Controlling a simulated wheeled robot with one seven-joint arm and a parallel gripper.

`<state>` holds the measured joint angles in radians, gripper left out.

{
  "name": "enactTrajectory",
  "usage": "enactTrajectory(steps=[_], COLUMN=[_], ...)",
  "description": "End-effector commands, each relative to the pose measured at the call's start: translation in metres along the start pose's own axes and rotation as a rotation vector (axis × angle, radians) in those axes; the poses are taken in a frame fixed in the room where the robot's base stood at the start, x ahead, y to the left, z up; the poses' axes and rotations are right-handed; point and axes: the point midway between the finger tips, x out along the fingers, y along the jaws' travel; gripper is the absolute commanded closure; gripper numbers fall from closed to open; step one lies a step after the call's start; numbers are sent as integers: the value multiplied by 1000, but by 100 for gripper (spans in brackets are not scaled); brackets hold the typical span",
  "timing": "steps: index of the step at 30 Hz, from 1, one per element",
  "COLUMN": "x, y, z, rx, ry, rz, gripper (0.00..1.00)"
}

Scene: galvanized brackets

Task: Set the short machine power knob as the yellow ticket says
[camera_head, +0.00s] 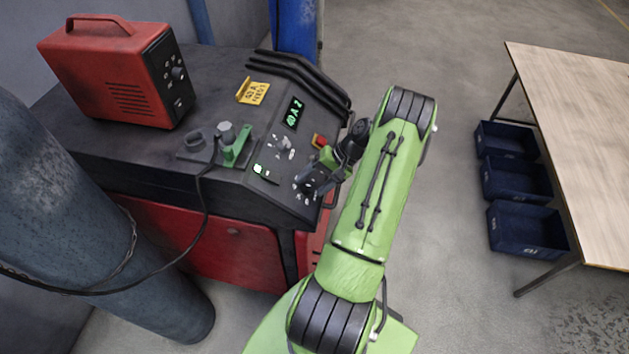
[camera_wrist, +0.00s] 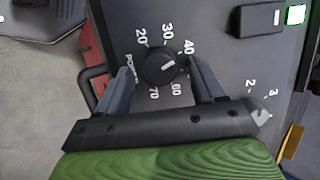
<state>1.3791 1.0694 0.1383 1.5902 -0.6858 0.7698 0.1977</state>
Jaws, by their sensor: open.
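The yellow ticket (camera_head: 253,91) stands on the console's top; its small print seems to begin with a number near 40 and an A, but I cannot read it surely. The black power knob (camera_wrist: 158,68) sits on the dark sloped panel (camera_wrist: 225,75). Its white mark points right, near the 40 side or just past it; the number between 40 and 60 is hidden by a finger. My gripper (camera_wrist: 157,80) is open, one finger on each side of the knob; contact is unclear. In the head view my gripper (camera_head: 312,182) is at the panel's front right and covers this knob.
A green-lit display (camera_head: 294,113), another knob (camera_head: 283,146) and a red-and-yellow button (camera_head: 319,141) are on the panel. A red box-shaped machine (camera_head: 110,72) stands behind left. A grey cylinder (camera_head: 75,220) with a cable stands left. Blue bins (camera_head: 525,230) lie by a wooden table (camera_head: 585,130).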

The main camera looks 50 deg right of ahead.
Motion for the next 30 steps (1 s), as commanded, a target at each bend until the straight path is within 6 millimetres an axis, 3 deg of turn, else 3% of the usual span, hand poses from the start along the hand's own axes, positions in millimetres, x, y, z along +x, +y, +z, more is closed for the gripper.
enactTrajectory(steps=[7,21,25,30], x=[-11,-136,-154,-158], y=[0,0,-1,0], z=[-1,0,0,0], rx=[-1,0,0,1], ry=[3,5,2,0], rz=[0,-1,-1,0], gripper=[32,32,32,32])
